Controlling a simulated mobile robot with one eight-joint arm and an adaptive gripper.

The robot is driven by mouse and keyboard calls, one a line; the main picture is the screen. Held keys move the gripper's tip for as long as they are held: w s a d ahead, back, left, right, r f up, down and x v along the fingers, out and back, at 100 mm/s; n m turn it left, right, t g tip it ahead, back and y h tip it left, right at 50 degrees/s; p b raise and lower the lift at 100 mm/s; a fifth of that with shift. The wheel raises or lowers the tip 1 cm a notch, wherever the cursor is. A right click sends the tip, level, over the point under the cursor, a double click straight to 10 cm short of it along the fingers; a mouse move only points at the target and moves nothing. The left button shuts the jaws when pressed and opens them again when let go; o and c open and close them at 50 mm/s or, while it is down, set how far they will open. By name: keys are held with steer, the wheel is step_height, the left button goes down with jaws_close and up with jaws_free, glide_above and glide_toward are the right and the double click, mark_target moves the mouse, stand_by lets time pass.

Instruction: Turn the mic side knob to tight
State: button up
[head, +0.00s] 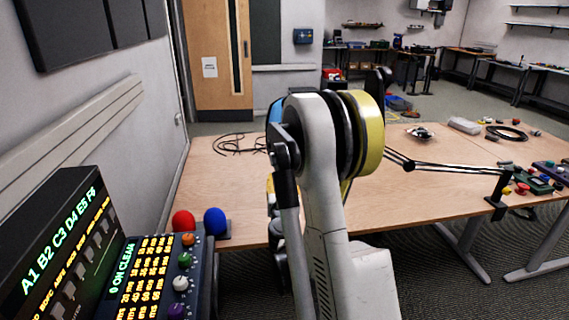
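A black jointed boom arm (450,170) is clamped at the table's front edge on the right and runs left until my own arm hides it. A small black rounded part (383,78) shows above the yellow disc of my arm; I cannot tell if it belongs to the microphone. No side knob on a microphone can be made out. A red foam ball (183,221) and a blue foam ball (215,222), which look like microphone tops, stand at the lower left. My white arm fills the middle, and my gripper is hidden behind it.
A wooden table (220,185) spans the middle, with a loose black cable (238,145) at its back left. A lit console (150,275) with coloured knobs stands at the lower left. A coiled cable (507,133) and a coloured-button box (525,182) lie at the right.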

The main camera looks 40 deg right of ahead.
steer(key=shift+b+x, duration=1.5)
steer(key=shift+x, duration=3.9)
jaws_close()
